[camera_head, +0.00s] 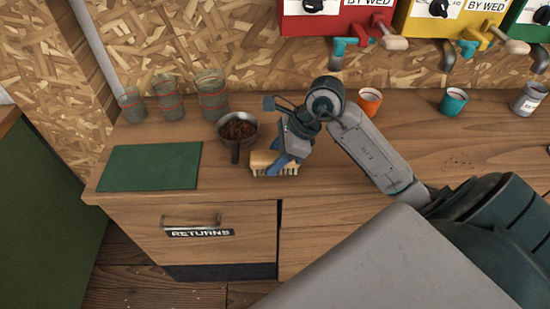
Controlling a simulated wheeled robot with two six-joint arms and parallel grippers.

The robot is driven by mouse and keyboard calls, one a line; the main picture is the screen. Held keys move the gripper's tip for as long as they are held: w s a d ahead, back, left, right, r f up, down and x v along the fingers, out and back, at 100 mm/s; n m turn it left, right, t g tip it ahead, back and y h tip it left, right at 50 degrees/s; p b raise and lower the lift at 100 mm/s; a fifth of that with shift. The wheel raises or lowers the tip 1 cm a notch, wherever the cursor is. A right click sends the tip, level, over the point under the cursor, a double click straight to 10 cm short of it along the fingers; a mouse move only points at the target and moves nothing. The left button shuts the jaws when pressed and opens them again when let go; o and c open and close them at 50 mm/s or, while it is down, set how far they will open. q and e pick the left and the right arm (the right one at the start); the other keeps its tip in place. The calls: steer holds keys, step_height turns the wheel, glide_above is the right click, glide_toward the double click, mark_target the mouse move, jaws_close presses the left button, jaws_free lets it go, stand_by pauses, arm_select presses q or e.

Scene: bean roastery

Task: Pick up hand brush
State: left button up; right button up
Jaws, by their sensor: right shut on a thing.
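The hand brush (263,160) has a pale wooden body with light bristles pointing down. It is on or just above the wooden counter near its front edge; I cannot tell whether the bristles touch. My right gripper (283,163) comes down from above, with blue fingers shut on the brush. The gripper hides part of the brush's right half. My left gripper is not in view.
A metal pan of dark beans (238,130) stands close left of the brush. A green mat (150,166) lies further left. Stacked glasses (211,94) stand behind. An orange cup (369,101) and a teal cup (452,101) stand under the dispensers. A "RETURNS" drawer (190,246) is below.

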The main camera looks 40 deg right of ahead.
mark_target(267, 156)
steer(key=shift+r+p, duration=0.4)
steer(key=shift+p, duration=0.3)
step_height(267, 156, up, 3)
steer(key=shift+r+p, duration=0.1)
steer(key=shift+p, duration=0.55)
steer(key=s, duration=0.4)
steer(key=s+d+b, duration=0.1)
steer(key=s, duration=0.1)
steer(key=shift+r, duration=0.15)
steer(key=shift+s+r, duration=0.2)
steer(key=shift+s, duration=0.85)
steer(key=s+p, duration=0.7)
steer(key=p, duration=0.6)
steer(key=shift+s+d+r+p, duration=0.35)
steer(key=shift+s+r+p, duration=0.05)
